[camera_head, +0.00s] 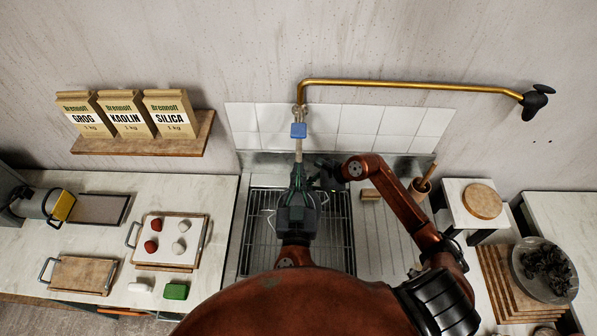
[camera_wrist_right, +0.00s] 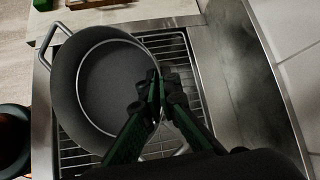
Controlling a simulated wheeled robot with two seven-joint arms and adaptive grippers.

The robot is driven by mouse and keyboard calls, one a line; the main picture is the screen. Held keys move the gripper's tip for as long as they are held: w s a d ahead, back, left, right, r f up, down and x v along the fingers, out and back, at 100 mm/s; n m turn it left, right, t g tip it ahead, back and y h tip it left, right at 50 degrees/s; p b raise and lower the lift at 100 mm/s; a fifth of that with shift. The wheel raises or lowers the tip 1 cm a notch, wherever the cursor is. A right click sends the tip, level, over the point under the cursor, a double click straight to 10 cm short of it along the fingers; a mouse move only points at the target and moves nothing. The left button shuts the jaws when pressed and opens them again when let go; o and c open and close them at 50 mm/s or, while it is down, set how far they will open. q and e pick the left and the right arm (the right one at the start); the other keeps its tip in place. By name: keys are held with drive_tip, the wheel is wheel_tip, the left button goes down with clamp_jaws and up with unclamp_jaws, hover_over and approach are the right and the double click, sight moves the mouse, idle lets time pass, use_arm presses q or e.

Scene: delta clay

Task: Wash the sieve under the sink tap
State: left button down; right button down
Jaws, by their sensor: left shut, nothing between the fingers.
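The sieve (camera_wrist_right: 105,85) is a round grey vessel with a pale rim and wire handles, over the sink rack in the right wrist view. In the head view it is mostly hidden behind my left gripper. My left gripper (camera_head: 298,168) is shut and empty, pointing at the wall below the tap outlet. My right gripper (camera_head: 326,177) reaches in from the right. In the wrist view its fingertips (camera_wrist_right: 160,88) are close together at the sieve's rim; whether the rim is between them is unclear. The brass tap (camera_head: 410,85) has a blue piece and a pale column below its outlet.
The sink (camera_head: 340,225) has a wire rack. Left of it are a board with several clay lumps (camera_head: 170,241), a wooden board (camera_head: 83,274) and a green block (camera_head: 175,291). A shelf (camera_head: 145,146) holds bags. A bowl of dark pieces (camera_head: 545,270) stands at right.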

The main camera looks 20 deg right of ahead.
drive_tip(key=shift+s, duration=0.1)
drive_tip(key=shift+s+a+p, duration=0.25)
drive_tip(key=shift+s+a, duration=0.5)
drive_tip(key=shift+s, duration=0.7)
drive_tip(key=shift+s+a+p, duration=0.2)
drive_tip(key=shift+s+a, duration=0.5)
drive_tip(key=shift+s, duration=0.8)
drive_tip(key=shift+s+a+p, duration=0.25)
drive_tip(key=shift+s+a, duration=0.5)
drive_tip(key=shift+s, duration=0.7)
